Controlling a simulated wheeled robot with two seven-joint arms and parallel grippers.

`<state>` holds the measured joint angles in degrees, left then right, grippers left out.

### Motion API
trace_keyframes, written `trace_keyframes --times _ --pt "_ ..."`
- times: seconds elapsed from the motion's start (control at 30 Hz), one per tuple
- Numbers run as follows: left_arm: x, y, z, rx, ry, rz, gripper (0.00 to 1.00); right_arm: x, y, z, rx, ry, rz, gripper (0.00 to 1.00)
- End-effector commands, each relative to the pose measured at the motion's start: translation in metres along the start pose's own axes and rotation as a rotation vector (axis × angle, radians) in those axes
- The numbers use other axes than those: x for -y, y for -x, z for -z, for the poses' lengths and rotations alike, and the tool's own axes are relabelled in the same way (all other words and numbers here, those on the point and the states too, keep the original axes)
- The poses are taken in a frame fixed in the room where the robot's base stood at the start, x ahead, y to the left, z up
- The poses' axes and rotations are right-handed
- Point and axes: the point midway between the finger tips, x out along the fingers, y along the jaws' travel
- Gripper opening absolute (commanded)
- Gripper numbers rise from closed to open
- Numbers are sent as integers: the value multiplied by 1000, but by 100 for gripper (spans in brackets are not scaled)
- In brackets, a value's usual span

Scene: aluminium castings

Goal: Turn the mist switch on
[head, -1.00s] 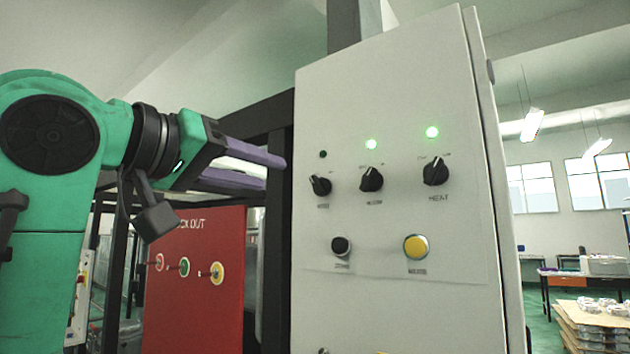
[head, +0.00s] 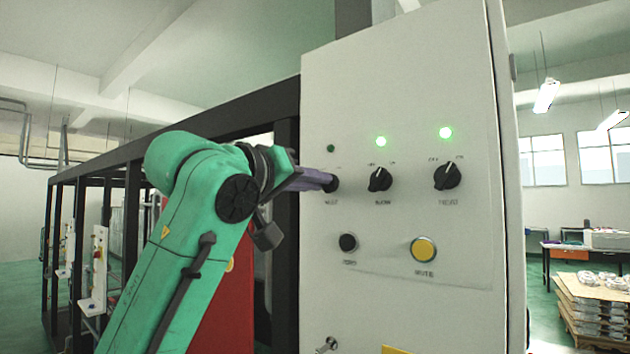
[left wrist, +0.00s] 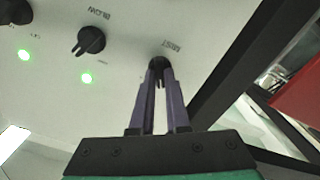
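The mist switch (head: 333,184) is a black rotary knob, leftmost in the top row on the pale control panel (head: 350,290). It also shows in the left wrist view (left wrist: 158,63), under the label MIST. The small lamp above it (head: 330,148) is dark. My left gripper (head: 326,181) reaches in from the left. Its two purple fingers (left wrist: 160,78) stand close together, one on each side of the knob, and look shut on it. The fingers partly hide the knob, so its exact angle is hard to tell. My right gripper is not in view.
Right of it are the blow knob (head: 380,179) and another knob (head: 447,176), both under lit green lamps. Below are a black button (head: 348,242) and a yellow button (head: 423,250). A black frame (head: 286,200) and a red board (head: 232,300) stand left of the panel.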

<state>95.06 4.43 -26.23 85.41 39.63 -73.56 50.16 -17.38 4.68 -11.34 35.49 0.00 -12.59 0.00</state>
Motion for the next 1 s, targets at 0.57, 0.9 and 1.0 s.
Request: trace_keyframes --times 0.57,0.9,1.0 --pt "0 -1 0 3 -134 -1 0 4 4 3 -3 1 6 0" --pt "0 -1 0 4 -425 0 0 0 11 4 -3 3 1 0" --pt "0 -1 0 4 -520 1 0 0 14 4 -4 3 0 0"
